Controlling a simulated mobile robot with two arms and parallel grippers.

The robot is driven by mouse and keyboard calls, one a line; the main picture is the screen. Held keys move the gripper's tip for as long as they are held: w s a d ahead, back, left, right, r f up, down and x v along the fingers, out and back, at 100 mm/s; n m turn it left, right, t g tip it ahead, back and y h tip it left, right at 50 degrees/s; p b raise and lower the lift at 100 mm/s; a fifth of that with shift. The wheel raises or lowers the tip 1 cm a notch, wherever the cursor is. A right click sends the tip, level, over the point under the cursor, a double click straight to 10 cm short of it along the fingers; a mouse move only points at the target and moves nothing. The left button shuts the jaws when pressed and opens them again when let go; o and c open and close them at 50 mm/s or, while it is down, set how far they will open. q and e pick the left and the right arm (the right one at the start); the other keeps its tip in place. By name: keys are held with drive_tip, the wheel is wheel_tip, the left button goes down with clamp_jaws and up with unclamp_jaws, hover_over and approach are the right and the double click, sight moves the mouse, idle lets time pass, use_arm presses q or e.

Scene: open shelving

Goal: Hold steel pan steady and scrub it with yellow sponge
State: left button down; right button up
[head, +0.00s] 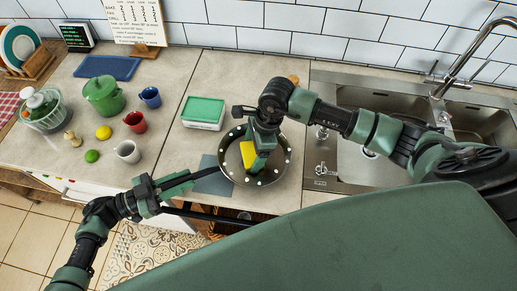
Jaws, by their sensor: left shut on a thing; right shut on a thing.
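The steel pan (279,172) sits on the counter left of the sink, with several pale spots around its inside. Its dark handle (203,174) points left toward the front of the counter. My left gripper (172,188) is shut on the handle's end. My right gripper (257,155) reaches down into the pan, shut on the yellow sponge (246,154). The sponge is low inside the pan; whether it touches the bottom is hard to tell. My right gripper and wrist hide part of the pan's middle and far rim.
A grey-blue mat (208,161) lies partly under the pan. A green-lidded box (203,112) stands behind it. A steel sink (345,160) with a faucet is at right. Cups (128,152), a green pot (104,97) and fruit stand at left.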

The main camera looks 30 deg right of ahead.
drive_tip(key=shift+a, duration=0.6)
drive_tip(key=d, duration=0.3)
drive_tip(key=shift+d+f, duration=0.15)
drive_tip(key=shift+a+r, duration=0.2)
drive_tip(key=shift+a, duration=1.5)
drive_tip(key=shift+d+f, duration=0.2)
drive_tip(key=shift+d, duration=0.75)
drive_tip(key=shift+s+d, duration=0.15)
drive_tip(key=shift+d, duration=1)
drive_tip(key=shift+s+a, duration=0.15)
drive_tip(key=shift+s, duration=0.2)
drive_tip(key=a, duration=0.3)
drive_tip(key=shift+a, duration=0.25)
drive_tip(key=shift+d, duration=1.7)
drive_tip(key=shift+w+d+r, duration=0.1)
drive_tip(key=shift+d+r, duration=0.05)
wheel_tip(320, 180, up, 8)
drive_tip(key=shift+r, duration=0.2)
